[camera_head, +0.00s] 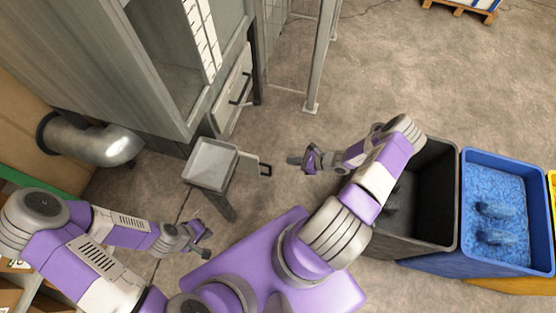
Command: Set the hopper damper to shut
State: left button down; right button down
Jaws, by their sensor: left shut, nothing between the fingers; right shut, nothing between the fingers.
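The tall grey cabinet (95,55), which looks like the hopper, fills the upper left, with an open or glazed front. A pale flat plate with a black handle (265,170) sticks out low at its right side, beside a grey tray; it may be the damper, but I cannot tell for sure. My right gripper (298,160) is shut and empty, a little to the right of that handle and apart from it. My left gripper (206,246) is shut and empty, below the tray, over the floor.
The grey tray (199,181) stands on a post between my arms. A panel with a black handle (230,108) is on the cabinet's side. A metal pipe (105,146) lies left. A black bin (440,180) and a blue bin (508,153) with blue filling stand right.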

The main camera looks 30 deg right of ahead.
aim_at(258, 158)
jog(key=b+x, duration=0.1)
jog(key=x, duration=0.3)
jog(key=r+x, duration=0.1)
jog(key=x, duration=0.3)
jog(key=b+x, duration=0.1)
jog(key=x, duration=0.3)
jog(key=shift+w+a+r+b, duration=0.15)
jog(key=shift+a+b, duration=0.15)
jog(key=shift+a, duration=0.05)
jog(key=shift+w+a, duration=0.3)
jog(key=shift+w, duration=0.05)
jog(key=shift+w, duration=0.1)
